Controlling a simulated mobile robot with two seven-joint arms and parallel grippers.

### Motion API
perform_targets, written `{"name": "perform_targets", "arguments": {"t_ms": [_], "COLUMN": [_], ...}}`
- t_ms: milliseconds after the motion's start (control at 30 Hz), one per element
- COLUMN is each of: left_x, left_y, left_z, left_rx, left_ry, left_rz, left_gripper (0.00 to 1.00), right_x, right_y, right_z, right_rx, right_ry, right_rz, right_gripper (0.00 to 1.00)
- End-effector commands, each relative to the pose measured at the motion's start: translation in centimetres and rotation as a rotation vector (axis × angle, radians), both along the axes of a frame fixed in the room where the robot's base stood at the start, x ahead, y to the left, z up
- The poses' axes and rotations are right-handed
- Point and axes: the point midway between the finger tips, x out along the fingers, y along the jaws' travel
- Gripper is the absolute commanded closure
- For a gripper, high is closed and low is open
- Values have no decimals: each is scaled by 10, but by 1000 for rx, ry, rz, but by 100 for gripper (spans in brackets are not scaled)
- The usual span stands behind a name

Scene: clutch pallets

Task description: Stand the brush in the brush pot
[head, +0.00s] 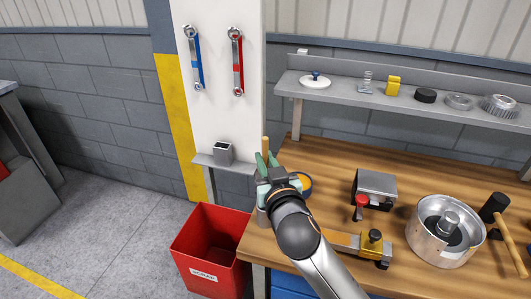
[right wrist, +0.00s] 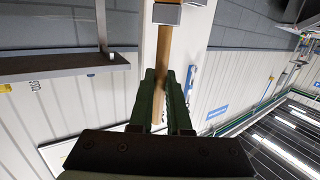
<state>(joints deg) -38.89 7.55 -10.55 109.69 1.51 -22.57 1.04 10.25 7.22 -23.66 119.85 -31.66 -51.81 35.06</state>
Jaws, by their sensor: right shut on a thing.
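My right gripper (head: 267,163) is shut on the brush, whose light wooden handle (head: 265,145) stands up between the fingers above the left end of the bench. In the right wrist view the handle (right wrist: 163,55) passes between the fingers of the right gripper (right wrist: 168,85). A grey block-like part with a bit of orange (right wrist: 166,14) shows at the handle's end, cut by the top edge. The dark grey, square, open-topped brush pot (head: 223,152) stands upright on a small wall ledge, left of the gripper and apart from it. My left gripper is not in view.
A red scrap bin (head: 210,252) stands below the ledge (head: 239,166). The wooden bench (head: 325,165) holds a grey box (head: 375,187), a metal drum (head: 440,230) and a mallet (head: 510,235). A shelf (head: 430,105) with small parts runs behind. Two wrenches hang above the pot.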

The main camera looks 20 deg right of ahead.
Motion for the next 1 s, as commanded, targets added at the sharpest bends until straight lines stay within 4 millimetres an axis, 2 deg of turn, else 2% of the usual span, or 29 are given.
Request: {"name": "perform_targets", "arguments": {"t_ms": [33, 233, 700, 1000], "left_x": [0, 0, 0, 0], "left_y": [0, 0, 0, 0], "left_z": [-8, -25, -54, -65], "left_rx": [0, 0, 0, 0], "left_ry": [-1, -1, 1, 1], "left_rz": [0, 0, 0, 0], "left_gripper": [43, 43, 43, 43], "right_x": [0, 0, 0, 0], "right_y": [0, 0, 0, 0], "right_z": [-9, -25, -61, -76], "right_rx": [-2, -1, 0, 0], "right_ry": [-1, -1, 0, 0], "right_rz": [0, 1, 0, 0], "right_gripper": [100, 100, 100, 100]}}
